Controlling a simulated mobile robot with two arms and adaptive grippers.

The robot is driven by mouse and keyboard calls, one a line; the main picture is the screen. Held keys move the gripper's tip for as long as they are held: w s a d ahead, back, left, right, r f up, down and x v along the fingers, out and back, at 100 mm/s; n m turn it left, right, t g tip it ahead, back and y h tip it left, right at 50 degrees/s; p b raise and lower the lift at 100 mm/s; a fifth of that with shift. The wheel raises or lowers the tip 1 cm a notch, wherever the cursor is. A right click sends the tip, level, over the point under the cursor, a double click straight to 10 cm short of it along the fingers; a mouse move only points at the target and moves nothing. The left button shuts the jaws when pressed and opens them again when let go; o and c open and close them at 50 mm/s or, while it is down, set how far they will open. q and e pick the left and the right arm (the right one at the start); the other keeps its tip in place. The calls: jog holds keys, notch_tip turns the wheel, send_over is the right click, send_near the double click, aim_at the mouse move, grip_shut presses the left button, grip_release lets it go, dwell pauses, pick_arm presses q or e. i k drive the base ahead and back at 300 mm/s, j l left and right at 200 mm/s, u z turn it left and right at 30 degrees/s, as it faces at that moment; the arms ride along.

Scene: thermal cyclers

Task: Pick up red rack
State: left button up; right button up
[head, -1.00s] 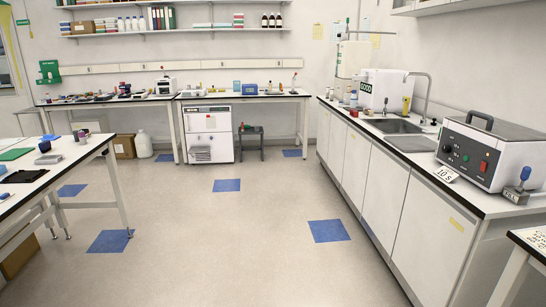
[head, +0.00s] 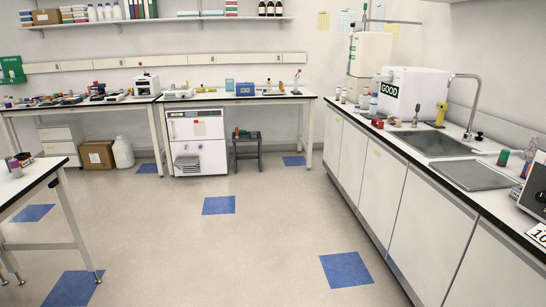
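A small red block-like object (head: 377,123) sits near the front edge of the right-hand counter, beside several bottles. It is too small to tell for sure whether it is the red rack. Other small coloured items stand on the back left bench (head: 80,104), too small to name. Neither of my grippers is in view.
The right counter (head: 407,153) carries a white box marked GOOD (head: 411,93), a sink (head: 447,144) and a machine at the right edge. A table corner (head: 30,180) juts in at left. The floor (head: 270,240) with flat blue squares is clear between.

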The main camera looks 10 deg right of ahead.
aim_at(380, 125)
jog(key=i+z, duration=0.1)
jog(key=i, duration=0.85)
jog(key=i+z, duration=0.1)
jog(key=i, duration=0.85)
jog(key=i+z, duration=0.2)
jog(key=i, duration=0.3)
jog(key=i+z, duration=0.25)
jog(key=i, duration=0.25)
jog(key=i+z, duration=0.2)
jog(key=i, duration=0.3)
jog(key=i+j+z, duration=0.25)
jog(key=i, duration=0.25)
